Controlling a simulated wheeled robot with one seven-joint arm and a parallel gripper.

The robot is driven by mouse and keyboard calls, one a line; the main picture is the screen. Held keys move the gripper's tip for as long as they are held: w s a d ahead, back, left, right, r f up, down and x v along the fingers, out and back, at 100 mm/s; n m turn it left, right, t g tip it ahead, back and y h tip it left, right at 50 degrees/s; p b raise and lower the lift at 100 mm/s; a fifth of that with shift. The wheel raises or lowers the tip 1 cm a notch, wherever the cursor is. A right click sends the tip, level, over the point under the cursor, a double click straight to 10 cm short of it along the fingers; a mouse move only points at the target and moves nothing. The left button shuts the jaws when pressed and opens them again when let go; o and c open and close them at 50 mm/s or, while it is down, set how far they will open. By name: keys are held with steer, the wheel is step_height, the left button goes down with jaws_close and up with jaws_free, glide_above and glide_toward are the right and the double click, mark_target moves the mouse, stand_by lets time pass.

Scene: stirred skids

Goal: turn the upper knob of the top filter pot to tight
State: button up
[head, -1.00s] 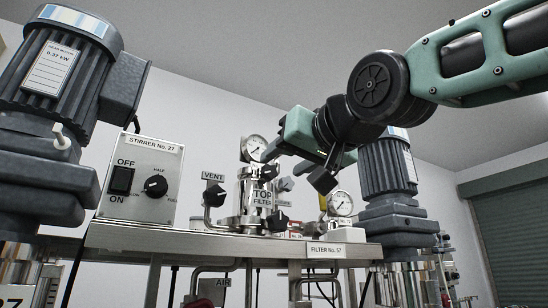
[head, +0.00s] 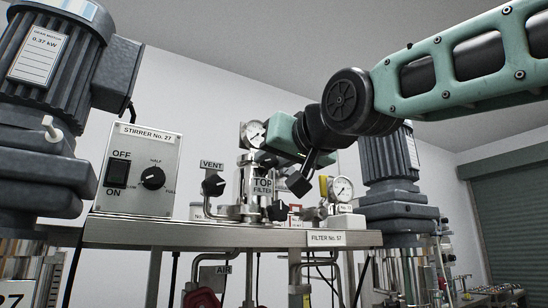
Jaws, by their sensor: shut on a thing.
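The top filter pot (head: 245,190) is a shiny steel vessel with a "TOP FILTER" label, standing upright on the steel shelf left of centre. My gripper (head: 272,161) reaches in from the right, at the upper right side of the pot. It is shut on the upper knob there; the jaws and my wrist hide the knob, so its pointer setting cannot be read. The lower black knob (head: 278,211) shows beneath, at the pot's right side, clear of my gripper. A pressure gauge (head: 254,133) stands just behind and above the pot.
The black vent knob (head: 213,185) is close left of the pot. The stirrer box (head: 140,170) and a large motor (head: 55,60) stand farther left. A second gauge (head: 342,188) and another motor (head: 388,170) are at right. The shelf edge (head: 200,235) runs in front.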

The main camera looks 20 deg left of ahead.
steer(key=shift+f+m+b, duration=0.1)
steer(key=shift+m+b, duration=0.95)
steer(key=shift+m, duration=0.15)
steer(key=m+b, duration=0.1)
steer(key=m, duration=0.2)
steer(key=shift+m+b, duration=0.3)
steer(key=shift+b, duration=0.05)
steer(key=m+b, duration=0.1)
steer(key=m, duration=0.2)
steer(key=shift+m, duration=0.3)
steer(key=m, duration=0.3)
steer(key=shift+m+b, duration=0.3)
steer(key=shift+m, duration=0.1)
steer(key=m, duration=0.9)
steer(key=shift+b, duration=0.35)
